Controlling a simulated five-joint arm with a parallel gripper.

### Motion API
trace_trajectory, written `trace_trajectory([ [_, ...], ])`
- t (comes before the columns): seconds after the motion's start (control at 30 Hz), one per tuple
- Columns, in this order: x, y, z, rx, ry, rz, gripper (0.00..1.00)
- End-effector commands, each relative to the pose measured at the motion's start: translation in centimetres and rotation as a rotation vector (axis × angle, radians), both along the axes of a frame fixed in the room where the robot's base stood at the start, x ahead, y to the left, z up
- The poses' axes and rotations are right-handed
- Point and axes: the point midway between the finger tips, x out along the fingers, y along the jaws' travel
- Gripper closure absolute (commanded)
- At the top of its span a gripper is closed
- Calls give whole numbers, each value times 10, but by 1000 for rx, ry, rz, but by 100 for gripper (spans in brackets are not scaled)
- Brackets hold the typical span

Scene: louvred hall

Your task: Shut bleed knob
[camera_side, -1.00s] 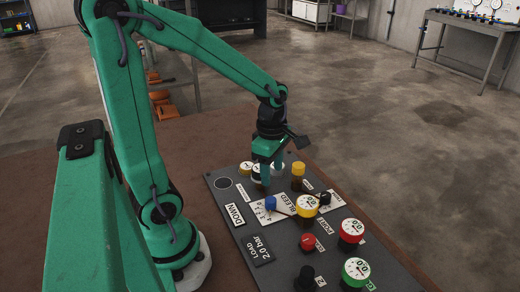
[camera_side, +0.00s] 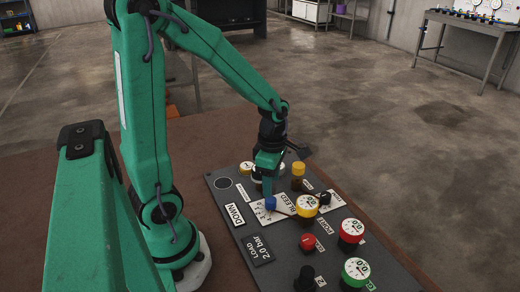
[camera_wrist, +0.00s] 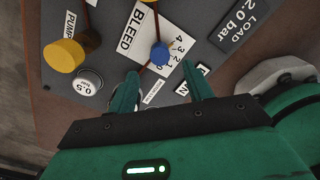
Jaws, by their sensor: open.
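The bleed knob is a small blue knob (camera_side: 270,203) on a white plate with a number scale and the word BLEED. In the wrist view the blue knob (camera_wrist: 160,53) lies just beyond my fingertips, in line with the gap between them. In the side view my gripper (camera_side: 267,188) is low over the panel, right at the back of the blue knob. Contact cannot be told.
The dark panel (camera_side: 300,258) also carries a yellow-topped post (camera_side: 298,169), a yellow gauge (camera_side: 306,205), a red knob (camera_side: 308,242), a red gauge (camera_side: 351,231), a green gauge (camera_side: 355,270) and a black knob (camera_side: 304,277).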

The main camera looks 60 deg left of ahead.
Motion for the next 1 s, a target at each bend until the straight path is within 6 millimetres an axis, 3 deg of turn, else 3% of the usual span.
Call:
trace_trajectory([
  [0.63, -1, 0, -65, -1, 4, 0, 49],
  [1.0, 0, 0, -69, 0, 1, 0, 49],
])
